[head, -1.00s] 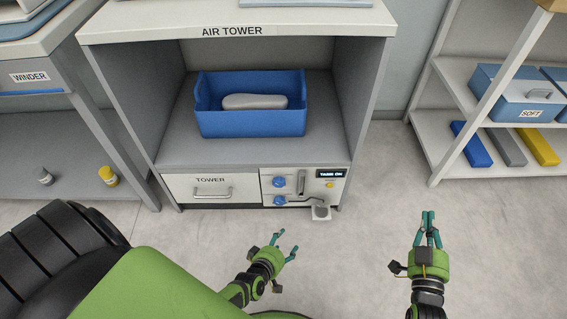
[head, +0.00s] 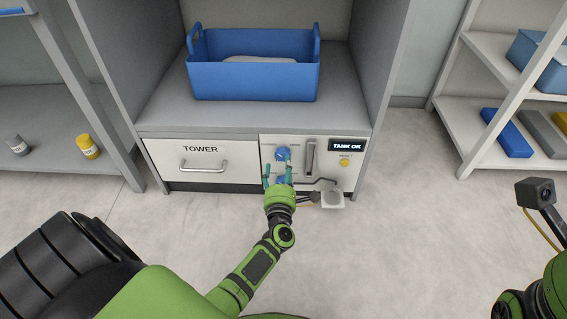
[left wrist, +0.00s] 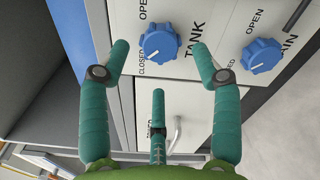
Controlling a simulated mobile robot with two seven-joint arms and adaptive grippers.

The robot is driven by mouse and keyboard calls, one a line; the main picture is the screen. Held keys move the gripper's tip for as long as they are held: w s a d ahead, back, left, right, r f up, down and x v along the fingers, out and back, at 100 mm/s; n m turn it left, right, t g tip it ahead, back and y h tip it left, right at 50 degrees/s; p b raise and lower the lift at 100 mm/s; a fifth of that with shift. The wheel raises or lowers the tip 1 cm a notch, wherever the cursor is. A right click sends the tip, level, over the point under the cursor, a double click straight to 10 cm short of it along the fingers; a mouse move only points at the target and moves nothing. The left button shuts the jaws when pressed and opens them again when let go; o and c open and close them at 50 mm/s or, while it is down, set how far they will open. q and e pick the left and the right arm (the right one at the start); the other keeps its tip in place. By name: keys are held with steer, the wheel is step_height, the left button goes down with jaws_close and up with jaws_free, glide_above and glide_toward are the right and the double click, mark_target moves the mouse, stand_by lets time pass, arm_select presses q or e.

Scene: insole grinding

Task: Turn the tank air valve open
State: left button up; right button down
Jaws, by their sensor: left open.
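The tank air valve is the upper blue knob (head: 283,153) on the white panel, below the shelf with the blue bin. In the left wrist view the tank knob (left wrist: 159,41) stands beside the word TANK, with OPEN and CLOSED lettering; its pale mark appears toward CLOSED. My left gripper (head: 278,172) is open and empty at the panel. In the left wrist view the knob appears between the two upper fingertips; I cannot tell whether they touch it. My right gripper's fingers are out of view.
A second blue knob (left wrist: 263,55) sits close to the tank knob. A grey lever (head: 310,157), a TANK OK display (head: 346,145) and a small tray (head: 332,200) are to the right. The TOWER drawer (head: 215,177) is at left. Open floor lies in front.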

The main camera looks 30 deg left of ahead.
mark_target(282, 157)
arm_select(q)
steer(key=b+x, duration=0.1)
steer(key=x, duration=0.4)
steer(key=shift+d, duration=0.1)
steer(key=shift+c, duration=0.4)
steer(key=c, duration=1.1)
